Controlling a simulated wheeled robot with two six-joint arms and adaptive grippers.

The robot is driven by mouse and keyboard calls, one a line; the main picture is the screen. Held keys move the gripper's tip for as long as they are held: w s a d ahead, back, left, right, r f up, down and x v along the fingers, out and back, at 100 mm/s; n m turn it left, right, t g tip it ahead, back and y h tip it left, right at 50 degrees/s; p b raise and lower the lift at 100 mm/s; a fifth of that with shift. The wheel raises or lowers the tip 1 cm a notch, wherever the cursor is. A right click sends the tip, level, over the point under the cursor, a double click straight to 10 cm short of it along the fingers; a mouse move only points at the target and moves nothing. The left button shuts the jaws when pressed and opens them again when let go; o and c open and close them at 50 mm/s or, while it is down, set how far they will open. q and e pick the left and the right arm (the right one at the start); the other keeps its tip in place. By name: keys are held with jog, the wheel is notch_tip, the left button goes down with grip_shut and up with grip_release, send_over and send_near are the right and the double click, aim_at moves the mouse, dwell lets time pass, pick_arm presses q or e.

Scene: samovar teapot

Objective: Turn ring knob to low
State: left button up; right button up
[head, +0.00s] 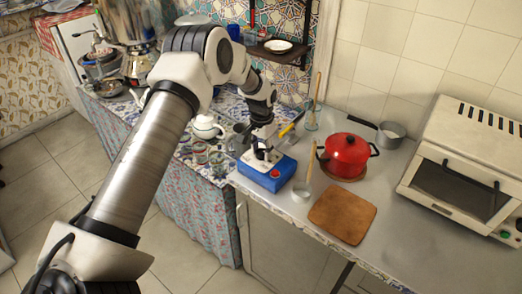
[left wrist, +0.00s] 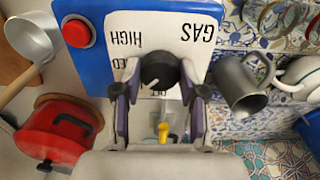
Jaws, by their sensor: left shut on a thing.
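The blue box (head: 268,172) stands on the metal counter, with a red button (head: 275,174) on it. In the left wrist view, its white panel (left wrist: 165,30) reads "GAS" and "HIGH", upside down; other lettering is partly hidden. The black round knob (left wrist: 159,70) sits on this panel, with a small pale mark on its near edge. My left gripper (head: 263,154) reaches down onto the box and is shut on the knob, one finger on each side. In the left wrist view, the gripper (left wrist: 159,92) covers the panel's lower part. My right gripper is not in view.
A red lidded pot (head: 346,153) and a wooden board (head: 342,214) are right of the box. A small metal ladle (head: 302,193) lies close by. A grey metal mug (left wrist: 243,84) and a white teapot (head: 207,127) stand on the other side. A toaster oven (head: 465,165) is far right.

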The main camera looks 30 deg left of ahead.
aim_at(263, 151)
pick_arm(q)
jog(key=shift+s+f, duration=0.15)
jog(key=shift+f, duration=0.1)
jog(key=o, duration=1.1)
jog(key=shift+o, duration=0.3)
jog(key=shift+w+f, duration=0.1)
jog(key=shift+w, duration=0.25)
notch_tip(263, 151, up, 12)
